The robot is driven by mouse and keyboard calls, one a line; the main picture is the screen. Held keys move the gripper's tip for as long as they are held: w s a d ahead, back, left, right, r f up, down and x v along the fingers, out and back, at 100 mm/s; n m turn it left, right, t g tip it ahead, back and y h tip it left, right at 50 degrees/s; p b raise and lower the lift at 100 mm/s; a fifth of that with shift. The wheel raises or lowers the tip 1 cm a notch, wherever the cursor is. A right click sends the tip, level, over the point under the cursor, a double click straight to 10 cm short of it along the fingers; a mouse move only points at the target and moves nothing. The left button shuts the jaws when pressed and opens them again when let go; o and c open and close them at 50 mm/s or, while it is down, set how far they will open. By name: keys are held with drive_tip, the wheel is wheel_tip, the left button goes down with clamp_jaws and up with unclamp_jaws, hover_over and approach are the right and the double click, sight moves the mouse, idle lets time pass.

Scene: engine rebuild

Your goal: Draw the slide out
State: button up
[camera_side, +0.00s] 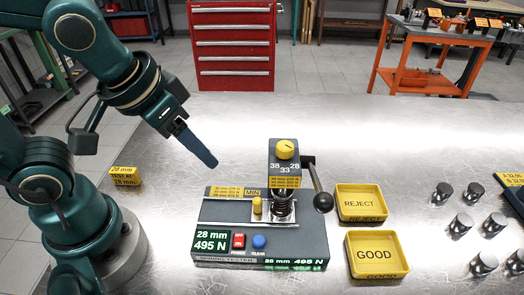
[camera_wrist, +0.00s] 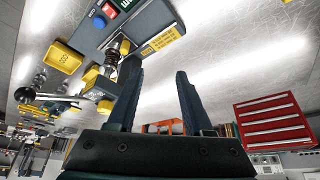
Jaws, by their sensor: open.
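The spring tester (camera_side: 262,245) stands on the metal bench. Its pale slide plate (camera_side: 228,211) carries a small yellow knob (camera_side: 257,205), and a dark coil spring (camera_side: 283,207) stands just right of the knob beneath the head. The spring also shows in the wrist view (camera_wrist: 112,57), with the yellow knob (camera_wrist: 125,46) beside it. My gripper (camera_side: 212,163) is above and left of the tester, tilted down to the right, apart from the slide. In the wrist view its two fingers (camera_wrist: 156,78) are spread with nothing between them.
The dial head (camera_side: 284,165) and black ball-ended lever (camera_side: 323,202) rise at the tester's back right. The REJECT tray (camera_side: 361,202) and GOOD tray (camera_side: 377,255) are to its right, with several metal cylinders (camera_side: 462,223) beyond. A yellow block (camera_side: 125,177) sits at left.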

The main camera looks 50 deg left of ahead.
hover_over(256, 200)
drive_tip(key=s, duration=0.2)
drive_tip(key=shift+g, duration=0.3)
wheel_tip(256, 200, down, 6)
drive_tip(key=shift+s+r, duration=0.15)
drive_tip(key=shift+r, duration=0.1)
drive_tip(key=shift+x, duration=2.55)
clamp_jaws()
